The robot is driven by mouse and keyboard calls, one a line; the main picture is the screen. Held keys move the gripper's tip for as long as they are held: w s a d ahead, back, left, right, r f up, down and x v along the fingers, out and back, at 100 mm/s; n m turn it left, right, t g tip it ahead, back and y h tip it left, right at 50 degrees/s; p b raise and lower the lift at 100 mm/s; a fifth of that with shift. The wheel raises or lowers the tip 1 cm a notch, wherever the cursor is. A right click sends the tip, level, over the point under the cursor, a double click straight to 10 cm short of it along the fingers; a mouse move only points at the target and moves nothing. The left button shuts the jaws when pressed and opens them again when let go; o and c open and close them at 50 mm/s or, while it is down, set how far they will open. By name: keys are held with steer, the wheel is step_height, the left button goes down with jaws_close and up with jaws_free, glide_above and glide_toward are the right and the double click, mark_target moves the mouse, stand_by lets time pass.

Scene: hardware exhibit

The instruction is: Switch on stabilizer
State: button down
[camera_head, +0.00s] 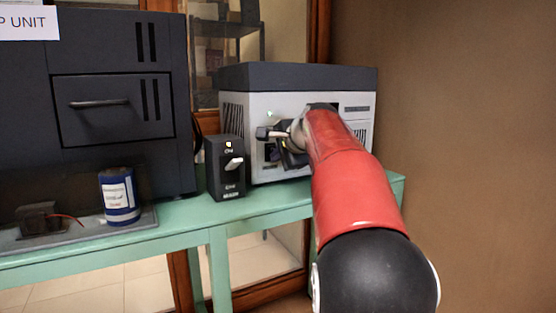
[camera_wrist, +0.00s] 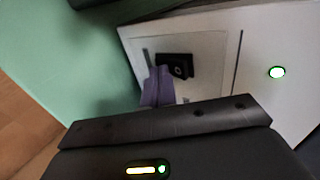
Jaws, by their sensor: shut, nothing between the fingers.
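The stabilizer appears to be the grey-white box with a dark top (camera_head: 300,75), standing at the right end of the green table. A small round green light (camera_wrist: 277,72) glows on its white front. Beside the light, in the wrist view, is a pale plate with a black switch (camera_wrist: 180,66). My gripper (camera_head: 285,150) is in front of the box and hides part of its front. In the wrist view its purple fingers (camera_wrist: 158,78) are together and empty, beside the black switch. I cannot tell whether they touch it.
A small black switch box (camera_head: 226,165) with a lit indicator stands just left of the stabilizer. A large dark cabinet (camera_head: 110,100) and a blue can (camera_head: 118,196) are further left on the green table (camera_head: 190,213). A brown wall is at the right.

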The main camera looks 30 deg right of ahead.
steer(key=shift+w+r+p, duration=0.1)
steer(key=shift+r+p, duration=0.85)
steer(key=shift+r, duration=0.05)
